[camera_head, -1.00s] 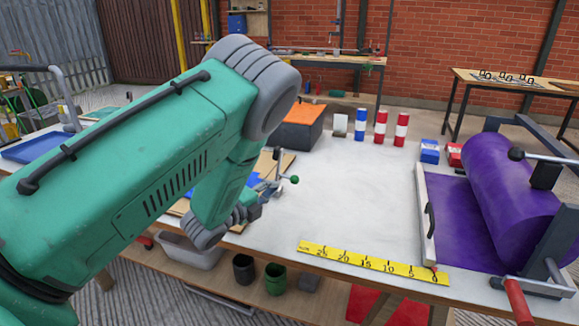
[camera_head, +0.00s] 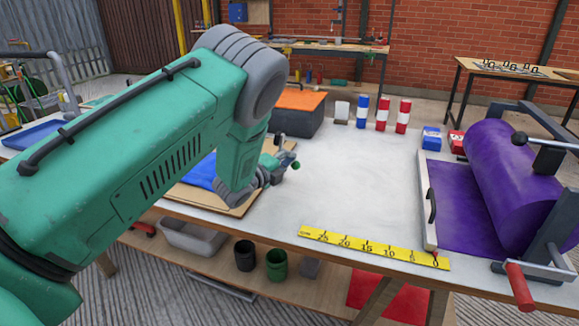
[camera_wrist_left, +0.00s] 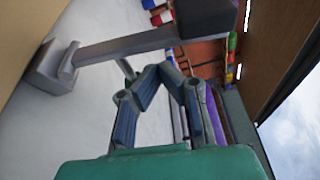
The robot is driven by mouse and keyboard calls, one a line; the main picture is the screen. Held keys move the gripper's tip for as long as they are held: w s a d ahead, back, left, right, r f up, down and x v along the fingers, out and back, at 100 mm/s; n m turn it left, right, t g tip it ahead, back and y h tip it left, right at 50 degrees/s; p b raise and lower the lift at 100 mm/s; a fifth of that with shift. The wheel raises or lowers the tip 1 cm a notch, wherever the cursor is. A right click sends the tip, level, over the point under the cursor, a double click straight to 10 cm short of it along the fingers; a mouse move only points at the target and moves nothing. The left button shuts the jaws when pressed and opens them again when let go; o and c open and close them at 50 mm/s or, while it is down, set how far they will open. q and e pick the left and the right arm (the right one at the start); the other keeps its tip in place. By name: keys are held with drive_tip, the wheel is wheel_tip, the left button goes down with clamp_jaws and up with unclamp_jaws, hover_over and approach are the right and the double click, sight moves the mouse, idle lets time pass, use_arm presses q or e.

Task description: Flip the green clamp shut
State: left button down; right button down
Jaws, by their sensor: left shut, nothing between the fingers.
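The green clamp shows in the head view only as a small green knob (camera_head: 296,165) with some metal beside it, at the right edge of a wooden board. My arm hides most of it. My left gripper (camera_head: 274,168) is at the clamp, partly behind my own wrist. In the left wrist view my left gripper (camera_wrist_left: 163,72) is shut and empty, its fingertips close together. A grey metal bar (camera_wrist_left: 125,45) with a dark block at one end crosses just beyond the fingertips. I cannot tell whether they touch it. My right gripper is in neither view.
A blue piece (camera_head: 202,172) lies on the wooden board (camera_head: 238,209). An orange-topped dark box (camera_head: 297,122) stands behind. A purple roller machine (camera_head: 505,185) is at the right, a yellow ruler (camera_head: 370,249) along the front edge. The middle of the white bench (camera_head: 350,185) is clear.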

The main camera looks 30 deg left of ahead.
use_arm(q)
drive_tip(key=shift+s+a+r, duration=0.1)
drive_tip(key=shift+s+a, duration=0.05)
drive_tip(key=shift+a, duration=0.35)
drive_tip(key=shift+s+a+r, duration=0.1)
drive_tip(key=shift+a, duration=0.35)
drive_tip(key=shift+a+r+n, duration=0.1)
drive_tip(key=shift+a+n, duration=0.05)
drive_tip(key=shift+n, duration=0.15)
drive_tip(key=a+n, duration=0.1)
drive_tip(key=n, duration=0.1)
drive_tip(key=a+n+t+b, duration=0.1)
drive_tip(key=n, duration=0.1)
drive_tip(key=shift+s+a+r+t, duration=0.1)
drive_tip(key=shift+s+a+t, duration=0.2)
drive_tip(key=shift+s, duration=0.1)
drive_tip(key=a+n, duration=0.1)
drive_tip(key=a+n+t, duration=0.1)
drive_tip(key=n, duration=0.1)
drive_tip(key=n+b, duration=0.1)
drive_tip(key=n, duration=0.1)
drive_tip(key=shift+s+a+f+y, duration=0.3)
drive_tip(key=shift+a+f, duration=0.05)
drive_tip(key=shift+a, duration=0.05)
drive_tip(key=shift+a+f+t, duration=0.15)
drive_tip(key=shift+a+t, duration=0.15)
drive_tip(key=shift+s+a, duration=0.1)
